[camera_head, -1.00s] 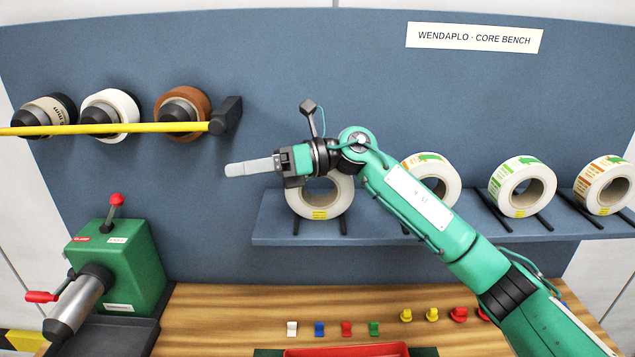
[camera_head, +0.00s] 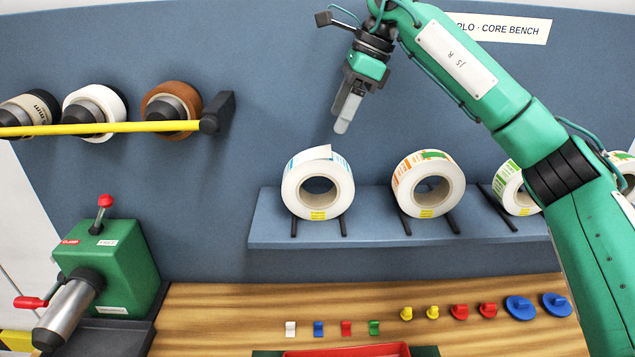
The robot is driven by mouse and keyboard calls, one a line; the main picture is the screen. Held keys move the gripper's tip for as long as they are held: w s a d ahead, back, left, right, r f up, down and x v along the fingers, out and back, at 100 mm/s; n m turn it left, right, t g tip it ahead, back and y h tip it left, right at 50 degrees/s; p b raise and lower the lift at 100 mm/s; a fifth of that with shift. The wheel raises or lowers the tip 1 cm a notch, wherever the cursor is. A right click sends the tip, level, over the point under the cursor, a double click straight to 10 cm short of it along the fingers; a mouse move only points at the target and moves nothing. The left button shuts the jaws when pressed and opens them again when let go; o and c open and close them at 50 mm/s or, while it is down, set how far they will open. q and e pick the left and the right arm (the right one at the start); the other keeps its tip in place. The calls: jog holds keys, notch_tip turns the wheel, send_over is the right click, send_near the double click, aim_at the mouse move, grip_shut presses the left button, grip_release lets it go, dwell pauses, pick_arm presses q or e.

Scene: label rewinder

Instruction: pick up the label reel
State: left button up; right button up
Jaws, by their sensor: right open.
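Several label reels stand upright on black rails on a blue shelf (camera_head: 375,229). The leftmost label reel (camera_head: 292,196) is white with blue print and a yellow tag. Beside it stands a reel with orange and green print (camera_head: 403,190). A green-printed reel (camera_head: 506,186) is partly hidden by my right arm, and another reel (camera_head: 627,172) shows at the right edge. My right gripper (camera_head: 345,118) points down in the air, above and slightly right of the leftmost reel, apart from it and empty. Its finger gap is hard to see from this side. My left gripper is out of view.
A yellow bar (camera_head: 120,130) runs before several rolls at upper left. A green clamp machine (camera_head: 112,262) with a metal spindle (camera_head: 68,312) stands at lower left. Small coloured pieces and a red tray (camera_head: 350,350) are on the wooden bench (camera_head: 230,310).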

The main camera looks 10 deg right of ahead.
aim_at(318, 155)
jog(key=p+x, duration=0.1)
jog(key=x, duration=0.4)
jog(key=shift+w+f, duration=0.1)
jog(key=shift+f, duration=0.05)
jog(key=shift+a+f+p, duration=0.25)
jog(key=shift+f+p, duration=0.05)
jog(key=shift+p, duration=0.25)
jog(key=p+x, duration=0.2)
jog(key=x, duration=0.2)
jog(key=shift+w+r+p, duration=0.1)
jog(key=shift+p, duration=0.25)
jog(key=shift+a+f, duration=0.2)
jog(key=shift+f, duration=0.2)
jog(key=shift+r, duration=0.1)
grip_shut()
